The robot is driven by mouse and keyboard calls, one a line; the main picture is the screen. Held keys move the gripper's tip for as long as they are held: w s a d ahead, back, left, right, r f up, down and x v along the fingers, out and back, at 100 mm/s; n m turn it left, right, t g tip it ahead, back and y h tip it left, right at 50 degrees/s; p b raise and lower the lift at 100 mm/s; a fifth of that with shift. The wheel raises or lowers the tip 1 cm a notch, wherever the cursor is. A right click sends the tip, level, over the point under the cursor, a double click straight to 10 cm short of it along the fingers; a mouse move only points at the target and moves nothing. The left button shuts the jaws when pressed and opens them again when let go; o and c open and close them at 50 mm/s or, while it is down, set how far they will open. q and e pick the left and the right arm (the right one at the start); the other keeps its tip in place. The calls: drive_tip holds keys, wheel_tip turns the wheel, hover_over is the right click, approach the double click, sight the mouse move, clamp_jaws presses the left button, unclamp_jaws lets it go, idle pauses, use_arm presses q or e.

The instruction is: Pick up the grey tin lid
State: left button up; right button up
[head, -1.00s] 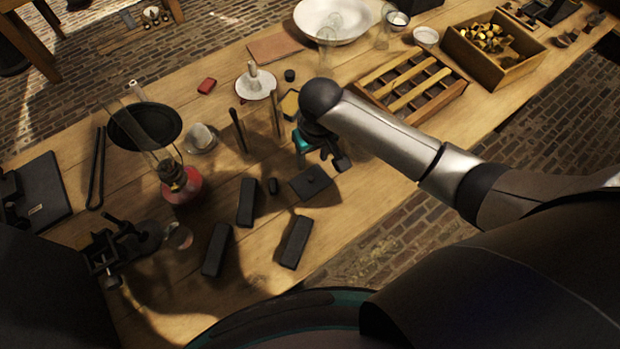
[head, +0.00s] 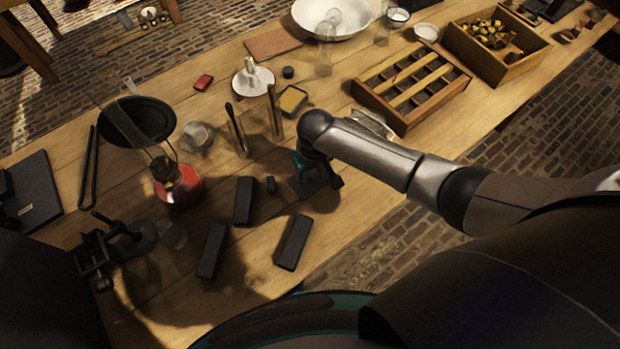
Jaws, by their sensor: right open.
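A dark grey square plate (head: 297,187), which seems to be the tin lid, lies flat on the wooden table right of the short black blocks. My right gripper (head: 325,184) is over its right part, low above the table, and hides much of it. The gripper points down and is open. I cannot tell whether its fingers touch the lid. The lid's knob is hidden.
Black blocks (head: 244,200) lie just left. A slatted wooden rack (head: 412,85) is at right.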

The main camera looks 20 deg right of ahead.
clamp_jaws()
idle(0.7)
